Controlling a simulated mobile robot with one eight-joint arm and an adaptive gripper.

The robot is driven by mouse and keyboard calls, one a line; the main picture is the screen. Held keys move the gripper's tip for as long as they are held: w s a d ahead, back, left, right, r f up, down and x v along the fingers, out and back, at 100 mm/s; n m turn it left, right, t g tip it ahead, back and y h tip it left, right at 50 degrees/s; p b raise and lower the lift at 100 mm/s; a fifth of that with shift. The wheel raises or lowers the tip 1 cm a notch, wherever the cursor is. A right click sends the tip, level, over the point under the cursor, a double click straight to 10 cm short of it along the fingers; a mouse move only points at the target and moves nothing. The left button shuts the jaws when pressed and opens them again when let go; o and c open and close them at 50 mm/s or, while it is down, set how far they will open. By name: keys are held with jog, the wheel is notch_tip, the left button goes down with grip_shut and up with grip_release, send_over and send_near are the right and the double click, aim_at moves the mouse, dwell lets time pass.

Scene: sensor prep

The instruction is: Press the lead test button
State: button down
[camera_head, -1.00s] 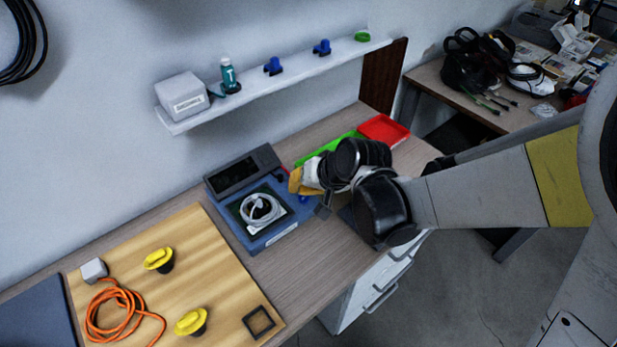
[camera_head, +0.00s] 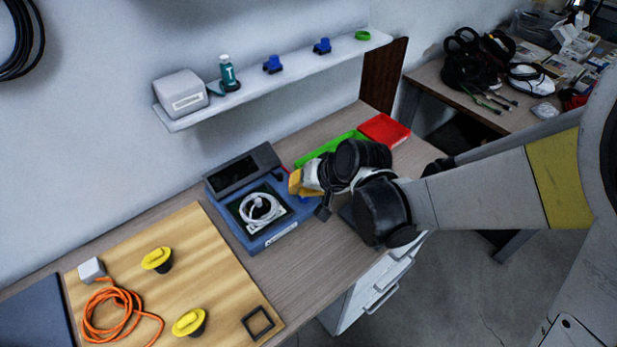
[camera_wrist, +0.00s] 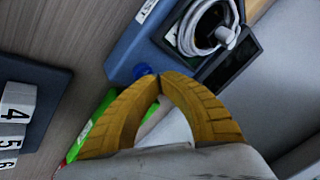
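The blue test unit (camera_head: 262,240) stands on the workbench with a dark screen (camera_head: 236,176) behind it and a coiled white cable (camera_head: 262,209) in its black recess. It also shows at the top of the wrist view (camera_wrist: 135,45). A round blue button (camera_wrist: 142,70) sits at the unit's edge in the wrist view, right beside my fingertips. I cannot tell whether they touch it. My gripper (camera_head: 295,183) is at the right side of the unit. In the wrist view, its yellow fingers (camera_wrist: 158,80) meet at the tips with nothing visible between them.
A green tray (camera_head: 330,149) and a red tray (camera_head: 384,130) lie behind my gripper. A wooden board (camera_head: 215,260) with yellow knobs and an orange cable (camera_head: 118,315) lies at left. A dark block with numbered white tiles (camera_wrist: 17,105) is at the wrist view's left. A shelf (camera_head: 290,75) hangs above.

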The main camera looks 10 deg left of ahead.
jog(key=shift+f+b, duration=0.45)
dwell(0.5)
jog(key=shift+r, duration=0.1)
jog(key=shift+r+p, duration=0.7)
jog(key=shift+r, duration=0.1)
jog(key=shift+r+p, duration=1.95)
jog(key=shift+r, duration=0.55)
